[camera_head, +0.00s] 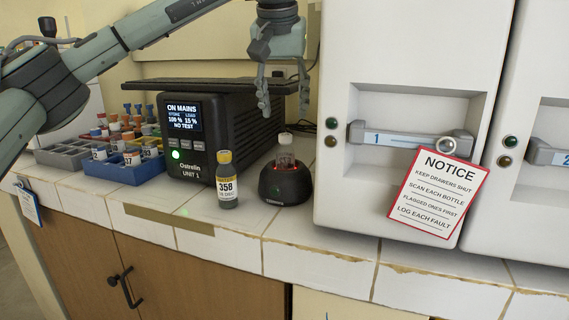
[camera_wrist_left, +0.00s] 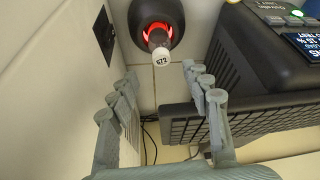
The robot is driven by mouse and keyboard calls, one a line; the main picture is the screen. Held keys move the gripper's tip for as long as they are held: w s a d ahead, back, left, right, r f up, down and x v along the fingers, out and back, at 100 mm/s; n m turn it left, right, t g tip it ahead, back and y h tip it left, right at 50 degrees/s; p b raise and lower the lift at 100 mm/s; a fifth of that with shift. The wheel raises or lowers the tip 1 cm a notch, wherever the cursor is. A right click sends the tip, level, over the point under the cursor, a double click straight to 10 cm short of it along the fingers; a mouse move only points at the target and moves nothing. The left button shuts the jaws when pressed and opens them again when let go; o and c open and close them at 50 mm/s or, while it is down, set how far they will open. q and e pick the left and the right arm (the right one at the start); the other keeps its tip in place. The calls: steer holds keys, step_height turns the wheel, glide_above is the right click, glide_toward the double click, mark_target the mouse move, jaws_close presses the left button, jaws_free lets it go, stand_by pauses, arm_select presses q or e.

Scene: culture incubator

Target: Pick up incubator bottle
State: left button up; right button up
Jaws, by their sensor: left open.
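A small bottle with a white cap (camera_head: 286,143) stands upright in a round black holder (camera_head: 285,187) that glows red inside. In the left wrist view the cap of this bottle (camera_wrist_left: 160,54) reads 672, and the holder (camera_wrist_left: 154,12) is at the top. A second bottle with a yellow cap, labelled 358 (camera_head: 227,183), stands on the tiles left of the holder. My left gripper (camera_head: 284,102) is open and empty, fingers pointing down, above and behind the white-capped bottle. In the left wrist view the fingertips (camera_wrist_left: 160,75) lie apart, below the cap. My right gripper is not in view.
The black Ostrelin power unit (camera_head: 200,145) stands left of the holder. White drawer cabinets (camera_head: 345,55) stand close on the right, with a notice (camera_head: 438,195). Blue (camera_head: 125,173) and grey (camera_head: 68,159) racks hold several vials at left. The tiled counter's front edge is clear.

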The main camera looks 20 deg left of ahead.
mark_target(285, 135)
arm_select(q)
steer(key=x, duration=0.7)
steer(key=shift+a+f, duration=0.15)
steer(key=shift+s, duration=0.1)
jaws_close()
